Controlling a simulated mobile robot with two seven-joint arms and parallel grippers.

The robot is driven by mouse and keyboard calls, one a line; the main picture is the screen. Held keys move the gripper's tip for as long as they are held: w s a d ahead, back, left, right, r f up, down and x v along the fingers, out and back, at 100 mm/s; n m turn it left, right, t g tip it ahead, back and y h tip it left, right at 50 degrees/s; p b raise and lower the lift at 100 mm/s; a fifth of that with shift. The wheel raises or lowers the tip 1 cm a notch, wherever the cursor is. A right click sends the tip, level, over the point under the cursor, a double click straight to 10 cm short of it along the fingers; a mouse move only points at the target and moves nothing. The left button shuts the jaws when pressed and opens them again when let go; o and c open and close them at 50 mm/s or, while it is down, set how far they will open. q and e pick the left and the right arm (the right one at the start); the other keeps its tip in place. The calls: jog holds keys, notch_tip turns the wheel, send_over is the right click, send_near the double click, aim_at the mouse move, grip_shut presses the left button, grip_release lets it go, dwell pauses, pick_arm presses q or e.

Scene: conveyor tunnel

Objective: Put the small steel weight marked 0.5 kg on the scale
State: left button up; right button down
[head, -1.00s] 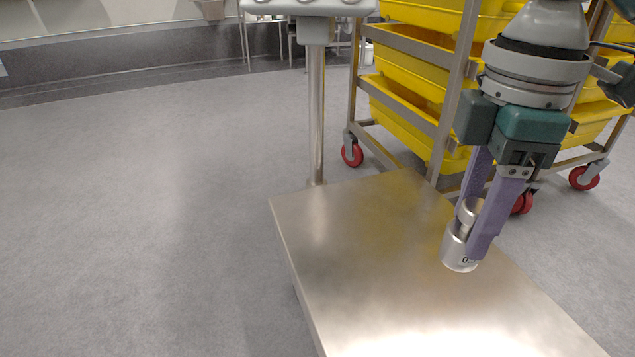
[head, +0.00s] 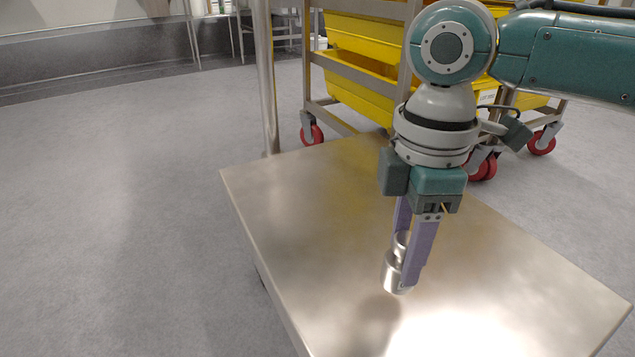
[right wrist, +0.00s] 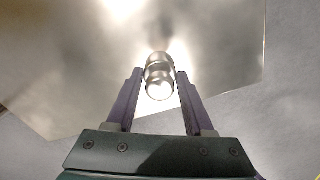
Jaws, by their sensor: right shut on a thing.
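The small steel weight (head: 396,277) is a shiny cylinder with a narrower knob. My right gripper (head: 409,262) is shut on it, with the purple fingers on either side of its upper part. The weight also shows between the fingertips in the right wrist view (right wrist: 159,78). It is upright over the steel platform of the scale (head: 290,215); a dark reflection or shadow lies just below it on the plate. I cannot tell whether its base touches the plate. The marking is not readable now. My left gripper is not in view.
A steel post (head: 265,80) rises at the platform's back left corner. A rack with yellow bins (head: 350,85) and red casters stands behind the platform. Grey floor (head: 120,220) lies open to the left. The rest of the platform is bare.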

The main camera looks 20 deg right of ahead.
aim_at(401, 268)
notch_tip(401, 268, down, 4)
jog(key=shift+r+b, duration=0.1)
jog(key=shift+b, duration=1.15)
jog(key=shift+r, duration=0.1)
jog(key=shift+c, duration=1.4)
grip_release()
